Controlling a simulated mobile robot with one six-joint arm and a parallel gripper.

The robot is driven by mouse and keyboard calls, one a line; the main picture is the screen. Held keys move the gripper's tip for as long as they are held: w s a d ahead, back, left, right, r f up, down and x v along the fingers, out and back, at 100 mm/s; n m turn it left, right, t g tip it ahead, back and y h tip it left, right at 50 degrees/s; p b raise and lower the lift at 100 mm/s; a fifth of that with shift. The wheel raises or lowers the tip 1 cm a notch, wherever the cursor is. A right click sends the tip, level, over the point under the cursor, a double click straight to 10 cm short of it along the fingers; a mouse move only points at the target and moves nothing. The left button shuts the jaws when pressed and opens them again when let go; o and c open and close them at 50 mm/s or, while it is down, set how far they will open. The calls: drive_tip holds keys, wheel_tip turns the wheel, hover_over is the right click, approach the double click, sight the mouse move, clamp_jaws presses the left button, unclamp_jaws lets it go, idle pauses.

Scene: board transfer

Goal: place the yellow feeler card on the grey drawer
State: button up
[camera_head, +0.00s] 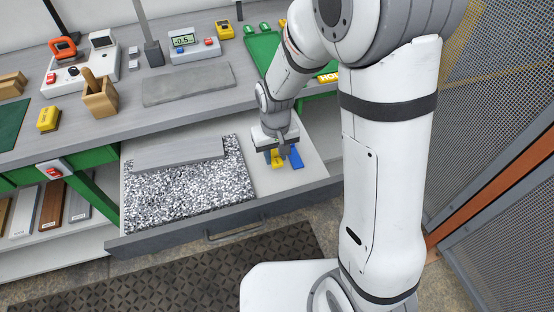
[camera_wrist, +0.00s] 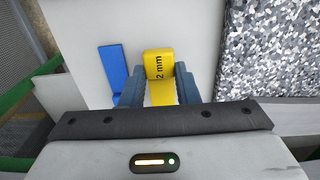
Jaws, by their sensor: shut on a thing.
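The yellow feeler card (camera_wrist: 159,64), marked "2 mm", is between the two fingers of my gripper (camera_wrist: 158,82), which is shut on it. In the head view the yellow card (camera_head: 277,160) shows just below my gripper (camera_head: 275,152), over the right part of the open grey drawer (camera_head: 306,174). I cannot tell whether the card touches the drawer floor. A blue card (camera_head: 295,158) lies on the drawer floor just right of it; in the wrist view the blue card (camera_wrist: 112,67) is on the left. My fingers hide part of the yellow card.
Speckled foam (camera_head: 190,192) fills the drawer's left part, with a grey board (camera_head: 178,153) on it. The bench (camera_head: 130,115) behind holds a wooden holder (camera_head: 99,96), a gauge box (camera_head: 195,48) and a green tray (camera_head: 262,47). A mesh fence (camera_head: 500,110) stands at right.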

sight(276, 157)
drive_tip(key=shift+f, duration=1.7)
drive_tip(key=shift+f, duration=0.15)
drive_tip(key=o, duration=0.9)
drive_tip(key=shift+o, duration=0.2)
